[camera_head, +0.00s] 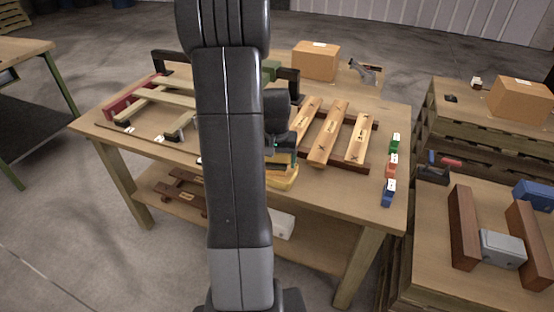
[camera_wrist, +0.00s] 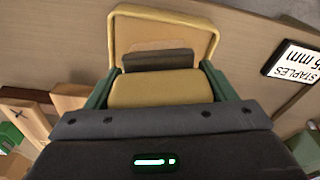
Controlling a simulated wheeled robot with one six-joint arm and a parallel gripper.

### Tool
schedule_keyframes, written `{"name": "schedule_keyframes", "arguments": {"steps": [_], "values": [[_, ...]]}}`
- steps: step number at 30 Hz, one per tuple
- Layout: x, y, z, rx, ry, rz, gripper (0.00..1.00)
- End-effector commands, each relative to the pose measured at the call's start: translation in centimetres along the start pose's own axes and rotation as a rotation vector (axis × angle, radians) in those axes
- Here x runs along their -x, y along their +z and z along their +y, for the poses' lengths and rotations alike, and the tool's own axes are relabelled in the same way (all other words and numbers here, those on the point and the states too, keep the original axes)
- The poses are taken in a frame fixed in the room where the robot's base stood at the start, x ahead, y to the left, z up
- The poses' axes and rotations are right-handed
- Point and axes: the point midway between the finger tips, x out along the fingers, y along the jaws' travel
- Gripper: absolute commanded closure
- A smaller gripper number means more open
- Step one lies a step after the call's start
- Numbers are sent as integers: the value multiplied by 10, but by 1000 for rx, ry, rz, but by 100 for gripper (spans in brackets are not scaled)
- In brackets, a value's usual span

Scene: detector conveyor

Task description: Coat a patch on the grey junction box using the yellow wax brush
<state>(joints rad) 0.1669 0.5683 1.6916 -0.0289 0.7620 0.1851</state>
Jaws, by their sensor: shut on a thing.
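The grey junction box (camera_head: 502,248) lies on the right-hand table between two dark brown wooden rails. My gripper (camera_head: 281,162) is over the main table, partly hidden behind my own arm in the head view. In the wrist view, my gripper (camera_wrist: 156,85) has its green fingers on either side of a yellow block-like part of the yellow wax brush (camera_wrist: 155,90), and is shut on it. The yellow brush also shows low at the tabletop in the head view (camera_head: 284,180). A dark strip and a yellow rim lie just beyond the block. Whether the brush touches the table is unclear.
Light wooden planks (camera_head: 328,134) lie right of my gripper, and a pale wooden frame (camera_head: 150,105) lies left. Small green, red and blue items line the table's right edge. A cardboard box (camera_head: 316,62) stands behind. A blue box (camera_head: 538,194) is near the junction box.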

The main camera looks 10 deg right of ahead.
Motion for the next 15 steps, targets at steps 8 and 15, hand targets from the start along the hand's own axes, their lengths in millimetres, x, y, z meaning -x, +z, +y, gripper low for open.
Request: {"name": "schedule_keyframes", "arguments": {"steps": [8, 15], "values": [[21, -2, 0, 0, 0, 0, 41], [41, -5, 0, 0, 0, 0, 41]]}}
